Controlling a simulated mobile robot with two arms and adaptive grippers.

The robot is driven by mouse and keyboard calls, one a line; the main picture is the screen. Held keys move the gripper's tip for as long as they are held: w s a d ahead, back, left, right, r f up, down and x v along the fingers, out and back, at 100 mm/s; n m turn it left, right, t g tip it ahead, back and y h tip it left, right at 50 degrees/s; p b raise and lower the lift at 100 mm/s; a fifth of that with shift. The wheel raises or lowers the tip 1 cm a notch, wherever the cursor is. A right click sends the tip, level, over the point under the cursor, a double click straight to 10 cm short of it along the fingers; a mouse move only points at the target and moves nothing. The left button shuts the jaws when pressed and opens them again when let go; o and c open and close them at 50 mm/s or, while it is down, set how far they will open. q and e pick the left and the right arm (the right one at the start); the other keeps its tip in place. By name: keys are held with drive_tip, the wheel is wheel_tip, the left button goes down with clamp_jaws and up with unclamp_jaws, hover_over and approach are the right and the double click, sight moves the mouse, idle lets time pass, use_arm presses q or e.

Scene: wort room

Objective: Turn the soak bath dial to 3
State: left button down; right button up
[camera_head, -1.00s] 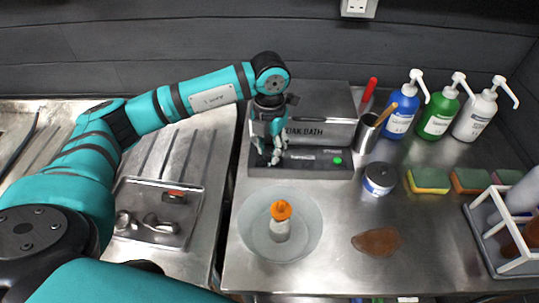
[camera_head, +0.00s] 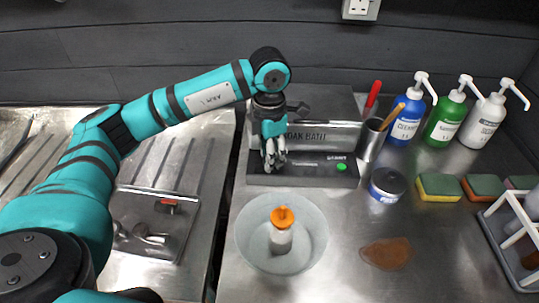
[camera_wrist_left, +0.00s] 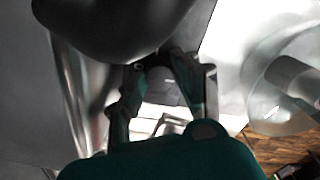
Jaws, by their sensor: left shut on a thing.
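The soak bath (camera_head: 325,135) is a grey metal box at the back of the steel counter, with a dark control panel (camera_head: 312,176) along its front. A green start button (camera_head: 341,167) is on the right of the panel. My left gripper (camera_head: 273,166) points down at the left part of the panel, shut on the dial. In the left wrist view its fingers (camera_wrist_left: 160,85) close around a dark rounded piece that I take for the dial. The dial's marks and pointer are hidden, so its setting cannot be read. My right gripper is not in view.
A cup of tools (camera_head: 369,143), a jar (camera_head: 386,184), pump bottles (camera_head: 406,125), sponges (camera_head: 438,187) and a white rack (camera_head: 497,237) stand to the right.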

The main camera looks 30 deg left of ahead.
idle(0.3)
use_arm(q)
drive_tip(key=c, duration=1)
unclamp_jaws()
drive_tip(key=shift+o, duration=0.2)
